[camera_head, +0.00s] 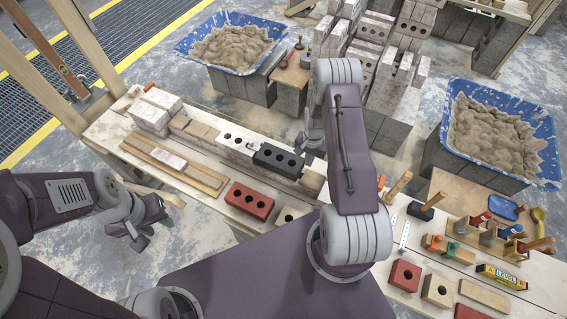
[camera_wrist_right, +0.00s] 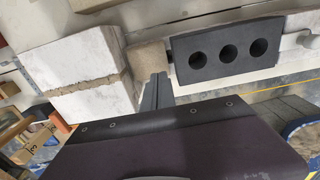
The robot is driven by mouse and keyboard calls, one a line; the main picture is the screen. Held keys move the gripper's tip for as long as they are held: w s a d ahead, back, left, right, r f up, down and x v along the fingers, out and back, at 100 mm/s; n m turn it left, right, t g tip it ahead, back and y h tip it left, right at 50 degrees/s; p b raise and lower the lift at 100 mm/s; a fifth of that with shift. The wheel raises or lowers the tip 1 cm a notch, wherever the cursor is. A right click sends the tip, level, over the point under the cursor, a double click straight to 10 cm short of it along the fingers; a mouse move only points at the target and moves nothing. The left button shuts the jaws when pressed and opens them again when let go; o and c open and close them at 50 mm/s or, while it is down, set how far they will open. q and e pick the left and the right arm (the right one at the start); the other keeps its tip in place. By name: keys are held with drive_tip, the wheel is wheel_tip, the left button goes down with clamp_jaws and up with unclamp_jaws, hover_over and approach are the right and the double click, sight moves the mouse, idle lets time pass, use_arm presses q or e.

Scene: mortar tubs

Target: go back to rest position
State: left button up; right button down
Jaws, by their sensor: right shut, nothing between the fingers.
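My right gripper (camera_head: 309,150) is beside the right end of a black brick with three holes (camera_head: 278,161), largely hidden behind my own arm. In the right wrist view, its grey fingers (camera_wrist_right: 156,92) are together and empty, close to a beige block (camera_wrist_right: 150,58) and the black brick (camera_wrist_right: 228,48). The black brick lies in the row of pale bricks on the bench. My left gripper (camera_head: 138,236) hangs low at the left, in front of the bench's near edge. It is small and dark, and its opening is unclear.
The long bench (camera_head: 110,125) carries pale bricks and a red brick (camera_head: 249,200). Blue mortar tubs stand behind at left (camera_head: 190,47) and right (camera_head: 551,170). Brick stacks (camera_head: 385,120) rise behind my right arm. Tools and a level (camera_head: 501,277) crowd the right side.

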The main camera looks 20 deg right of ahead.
idle(0.3)
drive_tip(key=w+a+r+n+t+b, duration=0.15)
drive_tip(key=w+a+r, duration=0.25)
drive_tip(key=w+r, duration=0.4)
drive_tip(key=s+a+r+n+t, duration=0.25)
drive_tip(key=a+r, duration=0.35)
drive_tip(key=r, duration=0.4)
drive_tip(key=s+a+n+g, duration=0.1)
drive_tip(key=s+a+n, duration=0.1)
drive_tip(key=s, duration=0.7)
drive_tip(key=s+a+r+n+g+b, duration=0.1)
drive_tip(key=s+n, duration=0.3)
drive_tip(key=s, duration=0.5)
drive_tip(key=shift+a+r+g, duration=0.3)
drive_tip(key=shift+a+g, duration=0.1)
drive_tip(key=shift+a, duration=0.4)
